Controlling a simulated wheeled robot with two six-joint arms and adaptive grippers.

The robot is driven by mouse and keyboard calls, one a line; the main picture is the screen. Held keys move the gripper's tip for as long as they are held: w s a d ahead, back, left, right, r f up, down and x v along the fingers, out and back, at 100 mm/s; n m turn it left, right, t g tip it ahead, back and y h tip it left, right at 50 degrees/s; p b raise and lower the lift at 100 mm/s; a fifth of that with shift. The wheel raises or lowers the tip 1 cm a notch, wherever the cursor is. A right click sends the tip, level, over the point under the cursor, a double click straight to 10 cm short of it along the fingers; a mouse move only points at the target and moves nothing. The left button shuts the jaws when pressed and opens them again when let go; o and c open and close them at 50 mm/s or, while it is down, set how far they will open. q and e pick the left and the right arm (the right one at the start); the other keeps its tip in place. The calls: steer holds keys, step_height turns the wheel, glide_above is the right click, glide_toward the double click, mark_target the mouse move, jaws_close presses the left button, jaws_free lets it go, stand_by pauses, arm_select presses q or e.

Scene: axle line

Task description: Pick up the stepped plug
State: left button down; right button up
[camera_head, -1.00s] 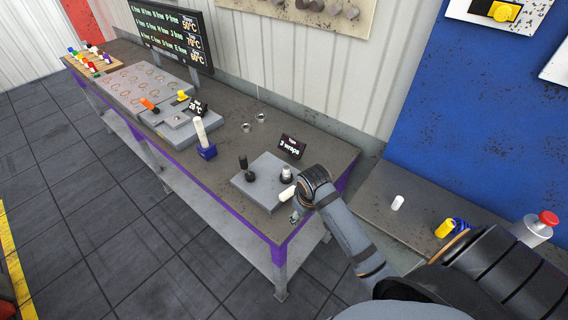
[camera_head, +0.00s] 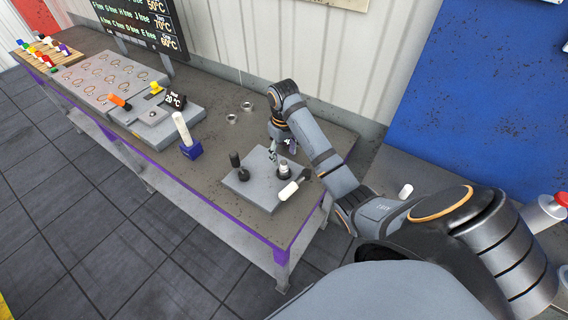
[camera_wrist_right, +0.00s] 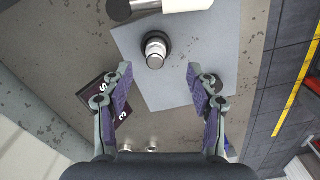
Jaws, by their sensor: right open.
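The stepped plug (camera_head: 284,166) looks like the small silver, stepped piece standing upright on the grey plate (camera_head: 256,194). In the right wrist view the plug (camera_wrist_right: 155,49) is seen from above, in a dark ring, just beyond and between the fingertips. My right gripper (camera_wrist_right: 159,72) is open and empty, its two fingers spread wide. In the head view my right gripper (camera_head: 273,152) hangs over the back of the plate, behind and slightly left of the plug. I cannot tell its exact height. My left gripper is not in view.
A black upright knob (camera_head: 236,161) and a white cylinder with a dark end (camera_head: 288,190) are close to the plug. A small dark sign (camera_wrist_right: 103,95) lies by the left finger. Two metal rings (camera_head: 232,118) and a blue-based white post (camera_head: 184,133) are farther left.

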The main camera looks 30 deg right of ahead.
mark_target(284, 162)
step_height(284, 162, down, 3)
steer(key=shift+w+r+b, duration=0.15)
steer(key=shift+b, duration=0.35)
steer(key=shift+w+f, duration=0.2)
steer(key=shift+d+f+b, duration=0.15)
steer(key=shift+f+b, duration=0.4)
steer(key=shift+b, duration=0.2)
step_height(284, 162, down, 4)
steer(key=b, duration=0.3)
steer(key=shift+d+r, duration=0.15)
steer(key=shift+w, duration=0.15)
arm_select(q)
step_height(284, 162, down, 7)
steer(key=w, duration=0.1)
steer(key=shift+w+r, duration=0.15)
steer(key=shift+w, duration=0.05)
arm_select(e)
steer(key=c, duration=0.5)
jaws_close()
